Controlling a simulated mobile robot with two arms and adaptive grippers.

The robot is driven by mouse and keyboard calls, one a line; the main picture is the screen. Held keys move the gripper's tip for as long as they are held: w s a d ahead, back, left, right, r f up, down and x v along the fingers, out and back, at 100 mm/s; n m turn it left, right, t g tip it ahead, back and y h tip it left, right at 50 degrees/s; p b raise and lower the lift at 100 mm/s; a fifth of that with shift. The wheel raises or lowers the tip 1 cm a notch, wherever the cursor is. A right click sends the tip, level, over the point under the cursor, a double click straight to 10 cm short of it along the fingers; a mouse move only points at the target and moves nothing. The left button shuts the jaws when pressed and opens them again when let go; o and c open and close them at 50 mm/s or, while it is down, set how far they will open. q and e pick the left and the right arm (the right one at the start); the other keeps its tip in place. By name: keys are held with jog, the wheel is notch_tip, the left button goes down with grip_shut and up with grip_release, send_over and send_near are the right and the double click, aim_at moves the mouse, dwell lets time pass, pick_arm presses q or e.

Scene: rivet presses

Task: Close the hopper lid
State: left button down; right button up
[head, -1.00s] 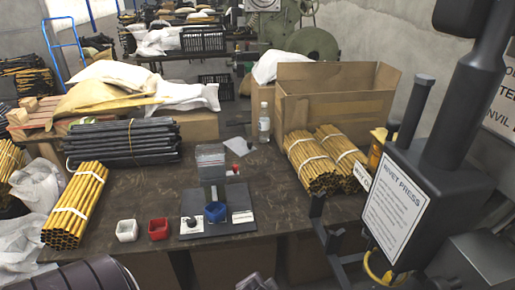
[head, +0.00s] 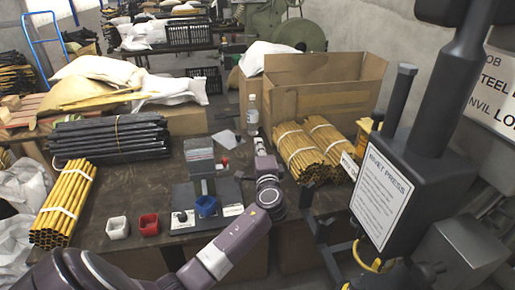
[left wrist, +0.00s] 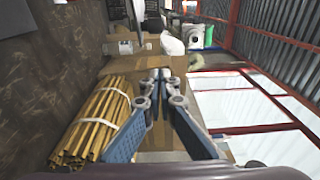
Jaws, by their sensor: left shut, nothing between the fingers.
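The small hopper (head: 200,158) stands on a post above a grey base plate on the table, with a grey, partly see-through panel at its top. I cannot tell the lid's exact angle. A red knob (head: 224,163) shows at its right side, and a blue bin (head: 206,206) sits below. My left gripper (head: 259,142) is to the right of the hopper, apart from it in the picture. In the left wrist view the left gripper's fingertips (left wrist: 160,74) are together with nothing between them. The hopper is not clearly identifiable there. My right gripper is not seen.
A clear bottle (head: 252,115) stands behind my left gripper. Yellow rod bundles (head: 298,152) and an open cardboard box (head: 320,98) are to the right. Dark rods (head: 110,138) lie left.

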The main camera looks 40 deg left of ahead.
pick_arm(q)
jog(key=a, duration=0.2)
jog(key=a+p, duration=0.1)
jog(key=a, duration=0.1)
jog(key=a+p, duration=0.1)
jog(key=a, duration=0.1)
jog(key=shift+w, duration=0.25)
dwell(0.3)
